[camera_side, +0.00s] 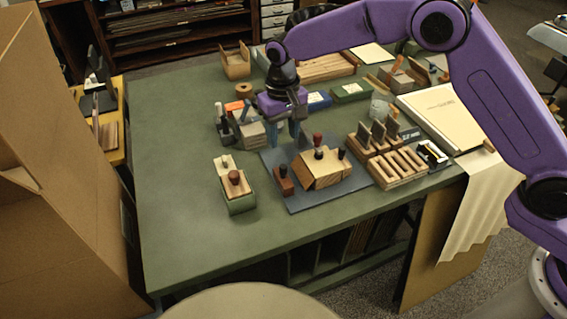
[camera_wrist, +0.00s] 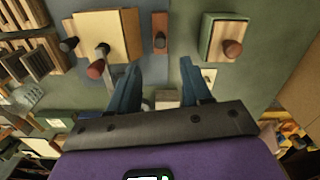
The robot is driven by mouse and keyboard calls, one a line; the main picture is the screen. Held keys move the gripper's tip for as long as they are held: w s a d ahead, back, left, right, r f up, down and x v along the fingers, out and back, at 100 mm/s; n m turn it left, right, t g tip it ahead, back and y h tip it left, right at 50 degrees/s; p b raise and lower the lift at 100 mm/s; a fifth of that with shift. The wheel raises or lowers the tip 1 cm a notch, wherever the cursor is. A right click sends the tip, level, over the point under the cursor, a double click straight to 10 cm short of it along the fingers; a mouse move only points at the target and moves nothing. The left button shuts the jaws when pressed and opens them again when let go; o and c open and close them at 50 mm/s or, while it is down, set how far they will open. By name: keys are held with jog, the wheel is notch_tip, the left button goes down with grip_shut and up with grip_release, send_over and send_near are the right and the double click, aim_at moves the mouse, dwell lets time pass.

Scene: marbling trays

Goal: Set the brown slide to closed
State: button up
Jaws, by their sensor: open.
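My gripper (camera_side: 284,130) is open and empty, above the table behind the wooden block. Its two blue fingers also show in the wrist view (camera_wrist: 160,72), with nothing between them. A small brown block (camera_side: 285,187) with a dark knob sits on the blue-grey mat, left of the pale wooden block (camera_side: 325,172). It also shows in the wrist view as a narrow brown strip (camera_wrist: 160,22). Left of the mat, a green box (camera_side: 240,205) has a pale wooden top with a brown knob (camera_side: 235,177). Which part is the brown slide is unclear.
A slotted wooden rack (camera_side: 402,170) stands right of the mat (camera_side: 310,201). The table's (camera_side: 180,220) left and front areas are clear.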

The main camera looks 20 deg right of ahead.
aim_at(284, 166)
notch_tip(284, 166, down, 11)
jog(key=shift+r, duration=0.15)
dwell(0.4)
jog(key=shift+d, duration=0.1)
grip_shut()
